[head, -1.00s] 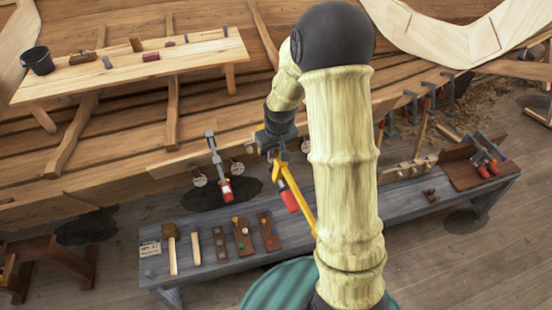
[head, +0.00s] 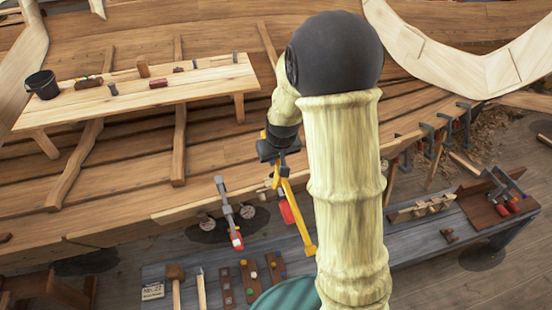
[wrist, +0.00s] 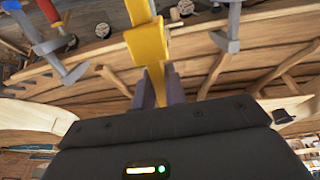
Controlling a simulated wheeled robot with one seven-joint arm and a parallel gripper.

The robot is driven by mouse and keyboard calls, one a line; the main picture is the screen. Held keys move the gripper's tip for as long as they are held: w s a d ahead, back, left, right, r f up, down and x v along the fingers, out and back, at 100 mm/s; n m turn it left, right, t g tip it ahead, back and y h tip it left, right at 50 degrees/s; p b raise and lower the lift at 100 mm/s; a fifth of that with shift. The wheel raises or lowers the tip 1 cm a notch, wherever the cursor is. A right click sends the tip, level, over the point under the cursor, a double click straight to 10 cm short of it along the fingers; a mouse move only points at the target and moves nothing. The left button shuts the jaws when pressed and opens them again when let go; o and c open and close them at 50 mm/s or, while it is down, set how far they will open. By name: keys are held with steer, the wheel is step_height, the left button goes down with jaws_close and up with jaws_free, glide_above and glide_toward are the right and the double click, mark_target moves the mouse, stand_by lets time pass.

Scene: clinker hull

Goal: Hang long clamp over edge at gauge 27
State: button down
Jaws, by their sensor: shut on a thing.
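My gripper (head: 277,152) is shut on the long clamp (head: 303,222), a yellow bar with a red handle. The clamp hangs tilted below the gripper, in front of the hull's plank edge (head: 170,213). In the wrist view the yellow clamp (wrist: 147,45) rises from between the dark fingers. Two round gauges (head: 207,223) (head: 248,212) show near the edge; their numbers are too small to read. A grey clamp with a red handle (head: 228,210) hangs at the edge between them. My arm hides part of the edge to the right.
A grey bench (head: 400,258) runs in front of the hull, with a mallet (head: 176,285), tool boards and a rack (head: 422,208). Several clamps (head: 440,130) hang along the edge at right. A plank table (head: 140,90) with a black bucket (head: 41,84) stands inside the hull.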

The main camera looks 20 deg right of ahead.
steer(key=shift+s+d+r, duration=0.1)
steer(key=shift+s+r, duration=0.05)
steer(key=shift+r, duration=0.05)
